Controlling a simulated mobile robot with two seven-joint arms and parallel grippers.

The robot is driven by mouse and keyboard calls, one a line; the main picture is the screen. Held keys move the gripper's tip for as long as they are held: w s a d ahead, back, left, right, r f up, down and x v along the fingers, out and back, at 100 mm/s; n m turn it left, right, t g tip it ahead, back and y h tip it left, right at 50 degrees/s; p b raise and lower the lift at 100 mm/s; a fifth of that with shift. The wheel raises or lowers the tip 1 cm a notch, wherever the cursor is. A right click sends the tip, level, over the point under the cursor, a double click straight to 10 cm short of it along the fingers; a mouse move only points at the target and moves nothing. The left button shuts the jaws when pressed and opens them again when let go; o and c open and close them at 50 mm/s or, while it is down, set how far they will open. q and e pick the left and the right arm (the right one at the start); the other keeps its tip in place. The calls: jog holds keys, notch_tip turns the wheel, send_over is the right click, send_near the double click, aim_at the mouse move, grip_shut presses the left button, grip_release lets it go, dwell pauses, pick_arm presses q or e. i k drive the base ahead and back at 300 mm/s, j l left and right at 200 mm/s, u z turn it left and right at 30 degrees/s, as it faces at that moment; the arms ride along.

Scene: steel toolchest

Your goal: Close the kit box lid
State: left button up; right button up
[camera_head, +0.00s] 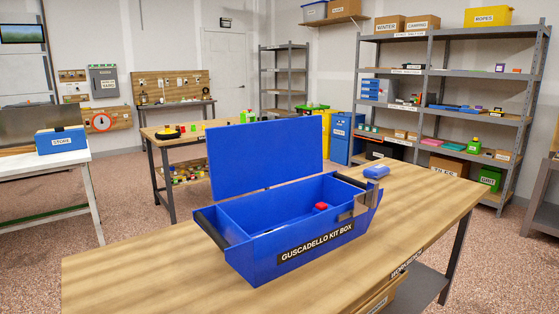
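The blue kit box (245,262) stands on the wooden workbench, with "GUSCADELLO KIT BOX" on a label on its front. Its flat blue lid (265,155) stands open, roughly upright along the back edge. The box interior is open to view, and a small red item (320,206) shows inside. A black handle (208,226) is at the left end. A grey metal piece (361,205) is at the right front corner; I cannot tell what it is. Neither of my grippers is in view.
The workbench (130,280) has bare wood left of the box and to its right. A small blue item (376,171) lies behind the box's right end. A second table (160,150) stands behind the lid. Loaded shelves (430,110) stand at the back right.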

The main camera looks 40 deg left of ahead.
aim_at(243, 158)
jog(key=k+j+z, duration=0.3)
jog(key=k+z, duration=0.3)
jog(key=k, duration=0.15)
jog(key=k+j+z, duration=0.25)
jog(key=k+z, duration=0.25)
jog(key=k, duration=0.2)
jog(key=k+j, duration=0.1)
jog(key=j, duration=0.5)
jog(key=k+j, duration=0.1)
jog(key=j, duration=0.45)
jog(key=k+j, duration=0.1)
jog(key=j, duration=0.5)
jog(key=k+j, duration=0.15)
jog(key=j, duration=0.4)
jog(key=k+j+u, duration=0.1)
jog(key=j, duration=0.45)
jog(key=k+j, duration=0.1)
jog(key=j, duration=0.5)
jog(key=j+z, duration=0.1)
jog(key=j, duration=1.15)
